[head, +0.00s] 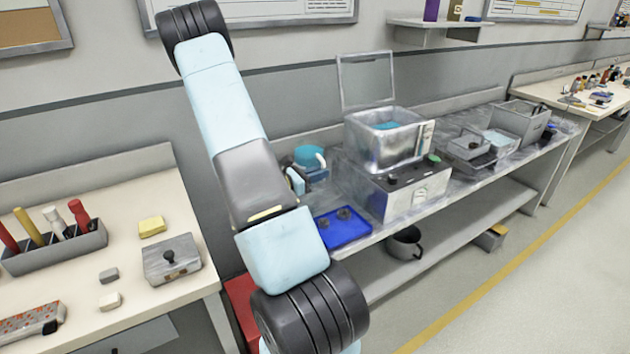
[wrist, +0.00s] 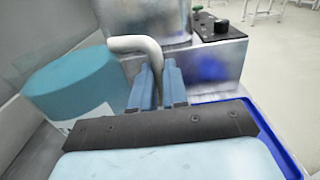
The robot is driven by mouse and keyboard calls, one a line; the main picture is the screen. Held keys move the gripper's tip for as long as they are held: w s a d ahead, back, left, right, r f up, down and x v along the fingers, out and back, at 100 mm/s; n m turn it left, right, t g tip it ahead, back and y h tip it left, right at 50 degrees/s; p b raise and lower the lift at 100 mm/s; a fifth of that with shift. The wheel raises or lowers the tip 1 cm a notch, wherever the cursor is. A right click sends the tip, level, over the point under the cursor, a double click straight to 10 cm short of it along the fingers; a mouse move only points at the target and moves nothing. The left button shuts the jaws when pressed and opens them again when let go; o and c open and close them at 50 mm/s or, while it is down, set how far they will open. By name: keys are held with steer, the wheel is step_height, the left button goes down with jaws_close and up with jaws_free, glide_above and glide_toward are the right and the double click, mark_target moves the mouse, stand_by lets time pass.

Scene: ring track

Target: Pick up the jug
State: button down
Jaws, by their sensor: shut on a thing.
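The jug is a teal, round vessel (wrist: 75,82) with a pale handle (wrist: 132,43), at the left of the wrist view. It also shows in the head view (head: 309,155), partly behind my arm at the back of the metal bench. My gripper (wrist: 158,80) is shut on the jug's handle, one blue finger on each side of it. In the head view my gripper (head: 296,181) is mostly hidden by my arm. The jug looks upright; I cannot tell whether its base touches the bench.
A blue tray (head: 342,238) with small dark parts lies at the bench's front edge. A metal bath (head: 384,150) with a raised lid stands right of the jug. A grey pot (head: 405,243) sits on the lower shelf. The wall is close behind.

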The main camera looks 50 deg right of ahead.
steer(key=shift+r, duration=0.65)
steer(key=shift+r, duration=0.1)
steer(key=shift+w, duration=0.15)
steer(key=w+a+r+n+t+y, duration=0.1)
steer(key=w+a+n+t, duration=0.4)
steer(key=w+a+t, duration=0.4)
steer(key=w+a+n+t, duration=0.4)
steer(key=w+a+t, duration=0.15)
steer(key=w, duration=0.65)
steer(key=w+a+n+t+y, duration=0.2)
steer(key=w+a+n+y, duration=0.1)
steer(key=a, duration=0.5)
steer(key=w+a+r+n+t+y, duration=0.1)
steer(key=w+a+n+t+y, duration=0.2)
steer(key=a, duration=0.6)
steer(key=w+a+n+t+y, duration=0.3)
steer(key=a+y, duration=0.2)
steer(key=a, duration=0.3)
steer(key=shift+w+a+r, duration=0.25)
steer(key=shift+a+r, duration=0.1)
